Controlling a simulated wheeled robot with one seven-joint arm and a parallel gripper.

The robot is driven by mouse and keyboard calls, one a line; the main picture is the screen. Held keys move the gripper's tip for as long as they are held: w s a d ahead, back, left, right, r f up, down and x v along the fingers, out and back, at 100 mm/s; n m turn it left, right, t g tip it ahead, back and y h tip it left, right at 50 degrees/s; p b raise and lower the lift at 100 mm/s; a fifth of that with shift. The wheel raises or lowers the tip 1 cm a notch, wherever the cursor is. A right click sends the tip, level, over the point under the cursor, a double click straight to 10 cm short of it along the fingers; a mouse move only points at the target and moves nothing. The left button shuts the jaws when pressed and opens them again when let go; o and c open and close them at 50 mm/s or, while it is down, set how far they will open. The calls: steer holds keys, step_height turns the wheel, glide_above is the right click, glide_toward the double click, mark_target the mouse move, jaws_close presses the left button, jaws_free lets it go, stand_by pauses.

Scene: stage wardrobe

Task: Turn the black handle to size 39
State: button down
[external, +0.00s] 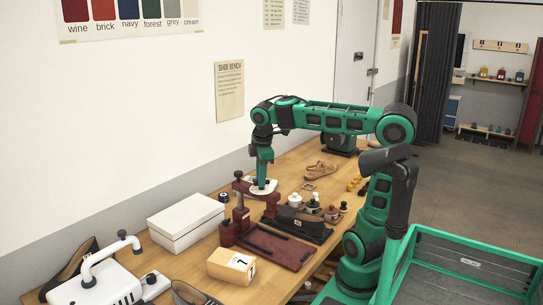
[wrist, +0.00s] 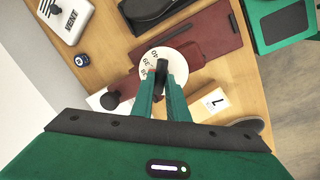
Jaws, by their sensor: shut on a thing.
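The white round dial (external: 262,187) sits on top of a dark red stand on the bench. In the wrist view the dial (wrist: 183,58) shows small numbers along its left edge; 40 and 39 seem to be among them. The black handle (wrist: 161,72) stands at the dial's middle, between my green fingers. My gripper (wrist: 161,82) is shut on the handle from above; in the external view my gripper (external: 263,180) points straight down at the dial. A small red mark shows at the dial's left edge. Which number the handle points at is too small to tell.
A dark red mat (external: 275,247) and a black shoe form (external: 300,223) are close by. Small bottles (external: 312,206) and a sandal (external: 321,170) lie to the right.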

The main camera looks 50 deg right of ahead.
steer(key=shift+w+r+m+g, duration=0.1)
steer(key=shift+w+m+g, duration=0.05)
steer(key=shift+m, duration=0.95)
steer(key=shift+w+r+m+g, duration=0.1)
steer(key=shift+w+m+g, duration=0.05)
steer(key=shift+m, duration=0.95)
steer(key=c, duration=1.7)
jaws_free()
steer(key=shift+f, duration=0.1)
steer(key=shift+c, duration=0.2)
steer(key=shift+h, duration=0.3)
steer(key=w+v, duration=0.1)
steer(key=v, duration=0.9)
steer(key=shift+s+r, duration=0.35)
steer(key=shift+r, duration=0.05)
steer(key=shift+a, duration=0.1)
steer(key=shift+s+x, duration=0.15)
steer(key=shift+x, duration=2.6)
steer(key=shift+s+x, duration=0.15)
steer(key=shift+x, duration=2.55)
